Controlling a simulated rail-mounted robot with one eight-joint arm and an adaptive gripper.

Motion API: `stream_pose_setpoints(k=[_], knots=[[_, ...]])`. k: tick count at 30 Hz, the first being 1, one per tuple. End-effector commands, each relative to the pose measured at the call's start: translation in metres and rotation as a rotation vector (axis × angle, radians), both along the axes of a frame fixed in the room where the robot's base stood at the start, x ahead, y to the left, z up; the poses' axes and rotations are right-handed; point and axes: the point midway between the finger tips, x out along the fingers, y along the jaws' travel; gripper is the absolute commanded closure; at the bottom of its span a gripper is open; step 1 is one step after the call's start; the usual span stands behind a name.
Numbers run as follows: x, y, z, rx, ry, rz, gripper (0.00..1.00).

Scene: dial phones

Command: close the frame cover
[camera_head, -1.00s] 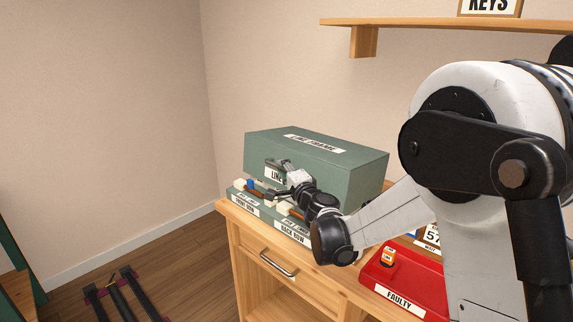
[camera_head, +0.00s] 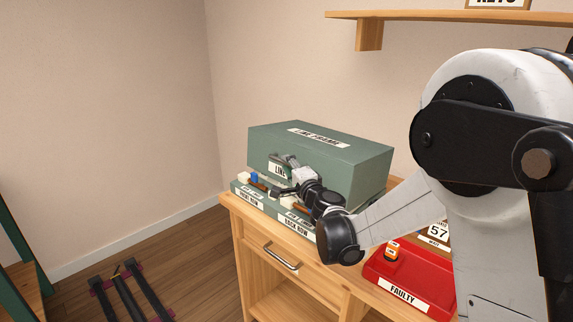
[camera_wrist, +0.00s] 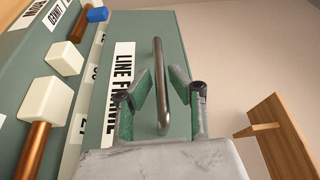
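The frame cover (camera_head: 345,157) is a green box-like housing labelled LINE FRAME, on the wooden cabinet. A lower green ledge (camera_head: 240,190) with plugs and row labels sticks out in front of it. In the wrist view, the cover's front (camera_wrist: 95,120) carries a LINE FRAME label and a metal bar handle (camera_wrist: 158,75). My gripper (camera_head: 284,160) is at the cover's front, beside the label. In the wrist view its fingers (camera_wrist: 164,92) are apart, one on each side of the handle. I cannot tell whether they touch it. My arm hides part of the cover's front.
A red FAULTY tray (camera_head: 415,280) holding an orange-and-white item stands to the right. A KEYS shelf (camera_head: 450,16) is on the wall above.

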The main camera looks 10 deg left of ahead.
Motion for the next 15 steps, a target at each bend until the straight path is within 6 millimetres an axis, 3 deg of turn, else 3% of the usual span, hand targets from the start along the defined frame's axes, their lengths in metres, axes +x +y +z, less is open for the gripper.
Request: stream_pose_setpoints(k=[15], knots=[[-0.078,-0.05,-0.004,-0.001,-0.001,-0.001,0.81]])
